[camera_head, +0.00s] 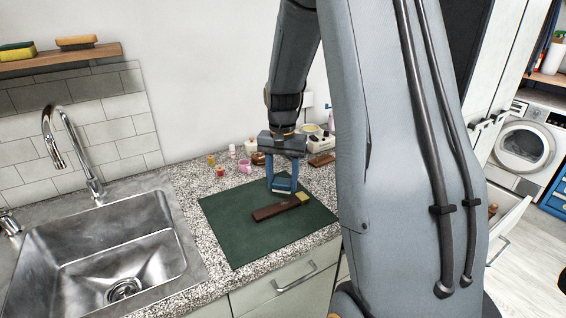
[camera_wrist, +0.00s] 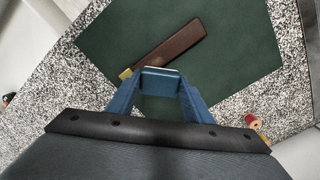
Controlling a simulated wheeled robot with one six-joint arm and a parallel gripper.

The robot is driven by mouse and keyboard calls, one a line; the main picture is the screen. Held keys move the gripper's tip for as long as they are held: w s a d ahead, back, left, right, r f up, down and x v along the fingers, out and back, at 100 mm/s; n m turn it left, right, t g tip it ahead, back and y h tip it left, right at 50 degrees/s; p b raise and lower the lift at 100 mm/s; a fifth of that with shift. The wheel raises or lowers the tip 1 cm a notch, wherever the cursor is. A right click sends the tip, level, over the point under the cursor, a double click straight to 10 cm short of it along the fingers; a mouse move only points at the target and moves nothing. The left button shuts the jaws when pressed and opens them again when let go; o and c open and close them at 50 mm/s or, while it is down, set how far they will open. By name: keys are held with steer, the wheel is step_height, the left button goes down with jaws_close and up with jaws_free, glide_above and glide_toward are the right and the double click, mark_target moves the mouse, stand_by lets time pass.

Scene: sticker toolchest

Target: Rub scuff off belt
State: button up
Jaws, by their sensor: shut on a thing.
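A dark brown strip, seemingly the belt (camera_head: 272,211), lies on a dark green mat (camera_head: 237,235) on the counter. It has a yellowish end (camera_head: 302,198) and also shows in the wrist view (camera_wrist: 168,47), with that end (camera_wrist: 125,73) near my left finger. I cannot make out a scuff. My gripper (camera_head: 284,186) points down just behind the belt's yellow end. Its blue fingers (camera_wrist: 160,88) are shut on a small blue-grey block (camera_wrist: 161,80) with a pale edge. Whether the block touches the mat is unclear; it looks apart from the belt.
A steel sink (camera_head: 100,255) with a tap (camera_head: 70,150) is at the left. Small jars and a pink cup (camera_head: 245,166) stand behind the mat. Another brown item (camera_head: 321,160) lies at the back right. The mat's front left is clear.

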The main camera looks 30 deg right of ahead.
mark_target(283, 182)
steer(key=shift+r+p, duration=1.45)
steer(key=shift+r, duration=0.8)
steer(key=p, duration=0.5)
steer(key=shift+s+r, duration=0.1)
steer(key=shift+r, duration=0.05)
steer(key=shift+p, duration=0.45)
